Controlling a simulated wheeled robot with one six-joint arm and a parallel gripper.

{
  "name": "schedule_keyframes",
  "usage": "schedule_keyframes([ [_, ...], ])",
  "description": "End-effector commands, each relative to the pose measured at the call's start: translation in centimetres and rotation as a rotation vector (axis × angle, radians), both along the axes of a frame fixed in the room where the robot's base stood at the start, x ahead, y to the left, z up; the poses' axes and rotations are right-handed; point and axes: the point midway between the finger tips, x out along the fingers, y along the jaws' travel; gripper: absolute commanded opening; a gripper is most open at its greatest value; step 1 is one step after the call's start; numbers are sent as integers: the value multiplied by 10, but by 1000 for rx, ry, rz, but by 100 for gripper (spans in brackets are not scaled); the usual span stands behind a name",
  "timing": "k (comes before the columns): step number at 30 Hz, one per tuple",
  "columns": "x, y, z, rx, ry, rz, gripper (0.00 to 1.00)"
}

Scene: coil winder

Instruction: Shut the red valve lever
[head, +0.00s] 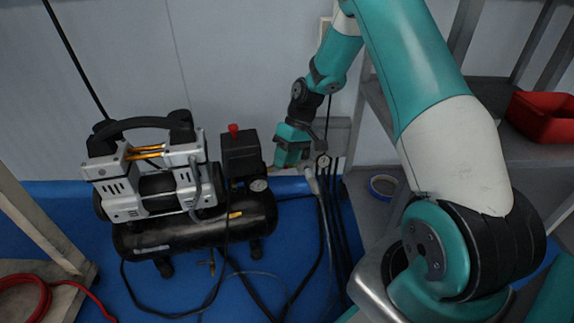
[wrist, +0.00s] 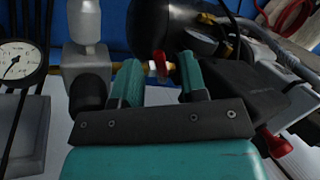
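The red valve lever (wrist: 158,64) shows in the wrist view on a brass fitting, in the gap between my fingertips. My gripper (wrist: 161,72) is open, one teal finger on each side of the lever with space around it. I cannot tell how deep the lever sits between the fingers or whether a finger touches it. In the head view my gripper (head: 291,150) is just right of the compressor's black pressure switch (head: 240,158), and the lever is hidden by it.
The black compressor tank (head: 190,228) stands left of my gripper on the blue floor. A round gauge (wrist: 17,62) and a grey fitting (wrist: 86,72) are close on the wrist view's left. Hoses hang below. A shelf with a red bin (head: 542,118) stands right.

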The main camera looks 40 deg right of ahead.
Motion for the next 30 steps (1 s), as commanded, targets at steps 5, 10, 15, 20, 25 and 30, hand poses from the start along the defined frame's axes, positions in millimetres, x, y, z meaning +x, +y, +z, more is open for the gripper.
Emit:
schedule_keyframes([
  [5,0,2,-4,0,0,0,39],
  [10,-1,2,-4,0,0,-1,39],
  [15,-1,2,-4,0,0,-1,2],
  [20,0,1,-3,0,0,-1,0],
  [25,-1,2,-1,0,1,-25,0],
  [30,-2,5,1,1,3,-100,0],
])
